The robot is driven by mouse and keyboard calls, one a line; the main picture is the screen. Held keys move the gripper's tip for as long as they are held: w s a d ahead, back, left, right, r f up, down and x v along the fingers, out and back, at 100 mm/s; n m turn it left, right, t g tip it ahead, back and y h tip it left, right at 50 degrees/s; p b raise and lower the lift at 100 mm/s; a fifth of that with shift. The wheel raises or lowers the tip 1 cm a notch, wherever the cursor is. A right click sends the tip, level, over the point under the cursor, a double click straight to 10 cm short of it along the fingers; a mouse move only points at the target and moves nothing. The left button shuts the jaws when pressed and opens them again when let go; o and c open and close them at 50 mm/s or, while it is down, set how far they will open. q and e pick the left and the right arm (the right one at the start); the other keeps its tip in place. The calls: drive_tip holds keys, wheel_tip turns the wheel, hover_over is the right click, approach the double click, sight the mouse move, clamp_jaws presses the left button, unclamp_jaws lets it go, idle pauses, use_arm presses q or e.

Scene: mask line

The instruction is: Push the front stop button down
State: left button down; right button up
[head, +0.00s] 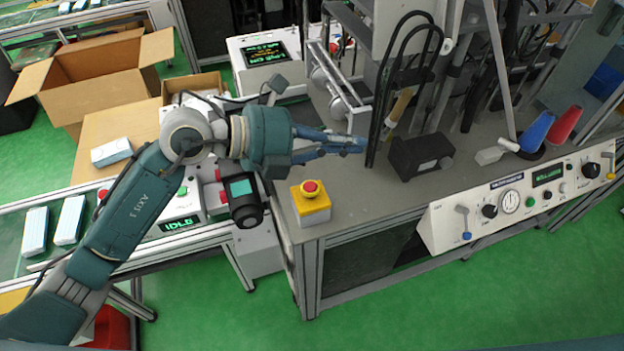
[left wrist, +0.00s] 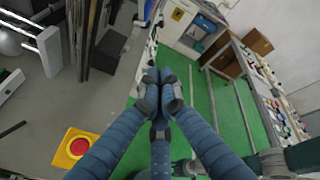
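The front stop button is a red mushroom cap (head: 311,187) on a yellow box (head: 312,207). The box stands at the front left corner of the grey machine table. It also shows at the lower left of the left wrist view (left wrist: 78,147). My left gripper (head: 352,145) reaches in from the left, above the table, with its fingers beyond and to the right of the button in the head view. Its blue fingers are closed together at the tips (left wrist: 160,88) with nothing between them. The gripper is apart from the button. My right gripper is not in view.
A black block (head: 421,157) and upright machine parts stand on the table right of the button. A white control panel (head: 520,205) runs along the front edge. A conveyor with white packs (head: 70,220) and an open cardboard box (head: 95,70) are at left.

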use_arm(q)
drive_tip(key=w+a+f+t+y, duration=0.1)
drive_tip(key=w+a+f+y, duration=0.3)
drive_tip(key=a, duration=0.3)
drive_tip(key=shift+w+a+f+y, duration=0.3)
drive_tip(key=shift+a+f+y, duration=0.1)
drive_tip(key=shift+f+y, duration=0.35)
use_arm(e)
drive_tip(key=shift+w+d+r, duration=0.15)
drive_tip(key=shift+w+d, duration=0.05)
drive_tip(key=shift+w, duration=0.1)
use_arm(q)
drive_tip(key=b, duration=0.5)
hover_over(306, 186)
wheel_tip(306, 186, down, 8)
drive_tip(key=shift+r, duration=0.1)
drive_tip(key=shift+f+b, duration=0.45)
drive_tip(key=shift+f, duration=0.05)
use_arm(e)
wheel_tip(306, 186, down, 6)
use_arm(q)
drive_tip(key=shift+f+b, duration=0.4)
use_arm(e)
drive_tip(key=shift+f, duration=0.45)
